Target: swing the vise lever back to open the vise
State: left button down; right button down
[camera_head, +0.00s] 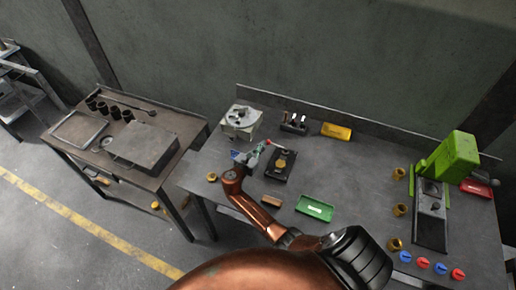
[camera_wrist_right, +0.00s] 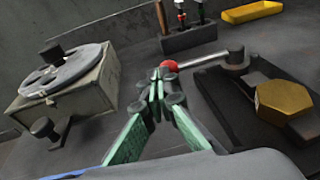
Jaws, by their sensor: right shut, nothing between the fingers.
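The vise (camera_head: 273,173) is a dark block on the bench with a brass hexagonal piece (camera_head: 281,162) on it. In the right wrist view the vise (camera_wrist_right: 228,98) is at the right, with the brass piece (camera_wrist_right: 285,102) in its jaws area. Its lever (camera_wrist_right: 203,60) is a thin metal rod running left from a dark pivot to a red ball knob (camera_wrist_right: 169,66). My right gripper (camera_wrist_right: 158,88) is shut and empty, its green fingers together just below the knob in the picture; I cannot tell whether they touch it. In the head view my right gripper (camera_head: 256,153) is left of the vise. My left gripper is not in view.
A grey box with a round top (camera_head: 241,121) stands left of the vise. A tool holder (camera_head: 294,123) and a yellow tray (camera_head: 337,131) are behind. A green tray (camera_head: 315,208) is in front, and a green machine (camera_head: 453,157) stands at the right. The bench's middle is fairly clear.

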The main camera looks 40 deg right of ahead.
jog(key=shift+d, duration=0.15)
dwell(0.4)
jog(key=shift+a, duration=0.2)
jog(key=a, duration=0.1)
jog(key=a+p, duration=0.1)
jog(key=a+r+p, duration=0.1)
jog(key=a, duration=0.1)
jog(key=shift+s, duration=0.35)
jog(key=v, duration=0.2)
jog(key=w+v, duration=0.1)
jog(key=v, duration=0.5)
jog(key=shift+w+a+f+b, duration=0.2)
jog(key=shift+w+a+b, duration=0.05)
jog(key=shift+a+b, duration=0.15)
jog(key=shift+s+a+r, duration=0.15)
jog(key=shift+a+r, duration=0.05)
jog(key=shift+a, duration=0.4)
